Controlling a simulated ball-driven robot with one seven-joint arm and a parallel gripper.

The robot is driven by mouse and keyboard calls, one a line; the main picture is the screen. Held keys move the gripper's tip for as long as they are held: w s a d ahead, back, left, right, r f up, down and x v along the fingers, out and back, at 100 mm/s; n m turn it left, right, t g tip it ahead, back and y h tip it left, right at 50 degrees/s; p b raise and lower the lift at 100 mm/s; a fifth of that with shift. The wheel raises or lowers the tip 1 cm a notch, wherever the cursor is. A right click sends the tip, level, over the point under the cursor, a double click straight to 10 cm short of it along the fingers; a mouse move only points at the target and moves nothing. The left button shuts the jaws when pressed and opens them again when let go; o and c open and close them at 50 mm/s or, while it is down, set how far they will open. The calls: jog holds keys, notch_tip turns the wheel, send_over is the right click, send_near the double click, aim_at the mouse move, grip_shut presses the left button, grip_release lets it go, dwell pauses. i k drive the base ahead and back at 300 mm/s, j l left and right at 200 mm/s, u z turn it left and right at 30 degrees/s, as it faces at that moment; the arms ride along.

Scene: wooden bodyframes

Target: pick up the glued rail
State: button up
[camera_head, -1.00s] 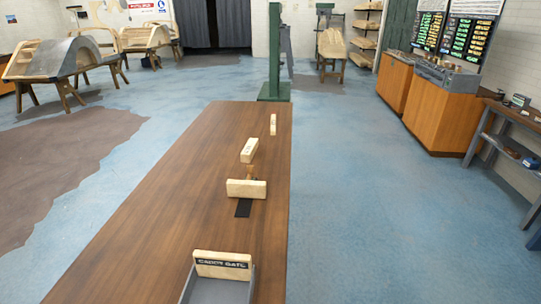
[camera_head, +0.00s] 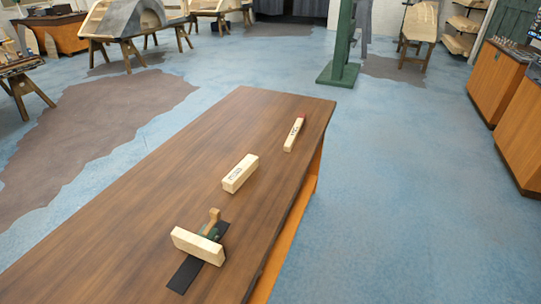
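Three pale wooden pieces lie on the long brown table, and I cannot tell which is the glued rail. The nearest block (camera_head: 198,246) lies crosswise against a small tool with a wooden knob (camera_head: 214,217) and a green body, over a black strip (camera_head: 184,275). The middle block (camera_head: 240,173) has dark lettering on its side, too small to read. The far, thinner piece (camera_head: 294,134) has a reddish mark near its far end. My gripper is not in view.
The table (camera_head: 130,235) is bare on its left side; its right edge runs close to the pieces. A green post (camera_head: 343,45) stands on the floor beyond its far end. Blue floor (camera_head: 400,190) is open to the right, with wooden cabinets (camera_head: 520,130) at the far right.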

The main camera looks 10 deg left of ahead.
aim_at(233, 181)
jog(key=i+l, duration=0.45)
jog(key=l, duration=0.15)
jog(key=i+l+u, duration=0.1)
jog(key=i+l, duration=0.85)
jog(key=l, duration=0.25)
